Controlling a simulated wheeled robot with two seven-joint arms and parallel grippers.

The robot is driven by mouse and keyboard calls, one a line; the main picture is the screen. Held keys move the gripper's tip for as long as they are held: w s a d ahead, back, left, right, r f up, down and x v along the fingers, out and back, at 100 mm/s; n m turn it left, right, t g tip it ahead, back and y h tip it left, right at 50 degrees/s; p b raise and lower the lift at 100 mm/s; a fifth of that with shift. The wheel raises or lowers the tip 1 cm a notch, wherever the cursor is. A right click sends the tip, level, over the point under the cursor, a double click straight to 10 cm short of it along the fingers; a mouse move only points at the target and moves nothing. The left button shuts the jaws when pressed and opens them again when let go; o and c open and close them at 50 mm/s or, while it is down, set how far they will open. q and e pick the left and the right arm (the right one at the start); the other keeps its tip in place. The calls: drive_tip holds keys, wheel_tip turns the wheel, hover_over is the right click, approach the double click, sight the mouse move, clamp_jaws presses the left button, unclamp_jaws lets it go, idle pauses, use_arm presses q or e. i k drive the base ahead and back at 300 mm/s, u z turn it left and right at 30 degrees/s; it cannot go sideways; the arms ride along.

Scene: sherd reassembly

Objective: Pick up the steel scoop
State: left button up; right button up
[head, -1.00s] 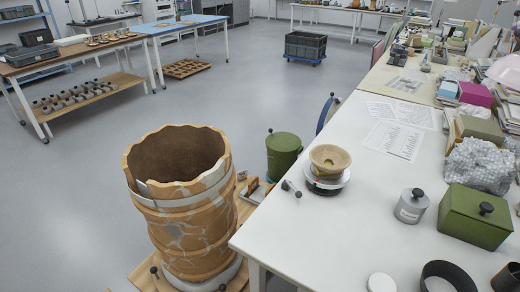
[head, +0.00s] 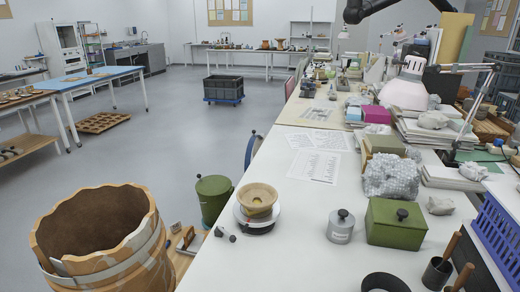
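I cannot make out the steel scoop for certain. A dark cup (head: 436,274) at the lower right of the head view has a wooden handle (head: 452,244) rising from it, and what that handle belongs to is hidden. A second wooden-handled piece (head: 463,276) beside it is cut off by the bottom edge. Small dark-knobbed metal pieces (head: 226,235) lie at the table's left edge, too small to identify. Neither of my grippers shows in the head view.
The white table (head: 290,255) holds a bowl (head: 257,198) on a round stand, a lidded grey jar (head: 340,226), a green box (head: 396,222) and a blue crate (head: 496,236). A large cracked pot (head: 100,245) and a green bin (head: 213,198) stand left of it.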

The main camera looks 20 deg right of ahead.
sight(457, 236)
drive_tip(key=z, duration=2)
drive_tip(key=k, duration=0.4)
drive_tip(key=i, duration=0.4)
drive_tip(key=u, duration=0.1)
drive_tip(key=k, duration=0.25)
drive_tip(key=z, duration=0.3)
drive_tip(key=i, duration=0.1)
drive_tip(key=u, duration=0.15)
